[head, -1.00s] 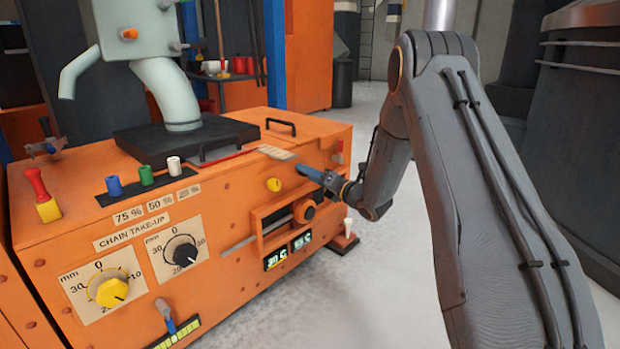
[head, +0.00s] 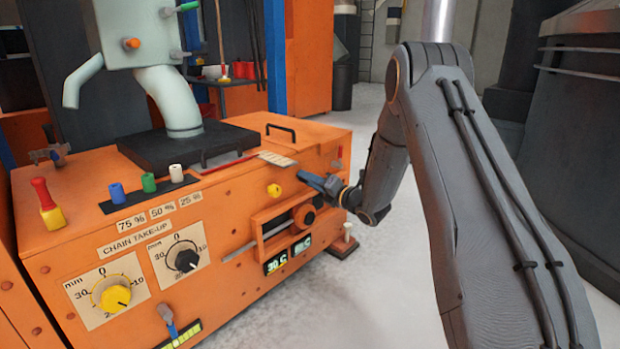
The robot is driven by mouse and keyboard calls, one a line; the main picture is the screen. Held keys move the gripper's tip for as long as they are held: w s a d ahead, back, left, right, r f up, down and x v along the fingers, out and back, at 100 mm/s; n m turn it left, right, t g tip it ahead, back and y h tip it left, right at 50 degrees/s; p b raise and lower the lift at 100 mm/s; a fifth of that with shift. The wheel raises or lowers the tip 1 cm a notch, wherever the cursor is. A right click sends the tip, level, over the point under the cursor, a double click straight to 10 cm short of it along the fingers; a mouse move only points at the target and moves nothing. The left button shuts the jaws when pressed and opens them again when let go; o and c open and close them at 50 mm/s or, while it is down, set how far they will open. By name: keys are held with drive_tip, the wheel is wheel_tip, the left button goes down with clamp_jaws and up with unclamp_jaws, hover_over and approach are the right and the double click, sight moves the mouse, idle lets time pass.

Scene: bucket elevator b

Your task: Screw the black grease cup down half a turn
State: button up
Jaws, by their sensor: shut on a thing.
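A black dial (head: 186,260) and a yellow dial (head: 116,298) are further left. Clear floor (head: 360,290) lies right of the housing.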

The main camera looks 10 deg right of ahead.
drive_tip(key=m+p, duration=0.4)
drive_tip(key=shift+d+r, duration=0.1)
drive_tip(key=shift+r, duration=0.1)
drive_tip(key=m+p, duration=0.3)
drive_tip(key=m, duration=0.1)
drive_tip(key=shift+m+g, duration=0.3)
drive_tip(key=shift+g, duration=0.1)
drive_tip(key=m+p, duration=0.3)
drive_tip(key=m, duration=0.1)
drive_tip(key=shift+d+y, duration=0.1)
drive_tip(key=shift+y, duration=0.2)
drive_tip(key=m+p, duration=0.1)
drive_tip(key=m, duration=0.2)
drive_tip(key=shift+g, duration=0.3)
drive_tip(key=m+p, duration=0.1)
drive_tip(key=m, duration=0.3)
drive_tip(key=shift+w+d+f+m+y, duration=0.1)
drive_tip(key=shift+m+y, duration=0.2)
drive_tip(key=m, duration=0.3)
drive_tip(key=shift+g+y, duration=0.3)
drive_tip(key=m, duration=0.4)
drive_tip(key=shift+w+m+y, duration=0.1)
drive_tip(key=shift+m+y, duration=0.2)
drive_tip(key=shift+d+f+m, duration=0.1)
drive_tip(key=shift+m, duration=2)
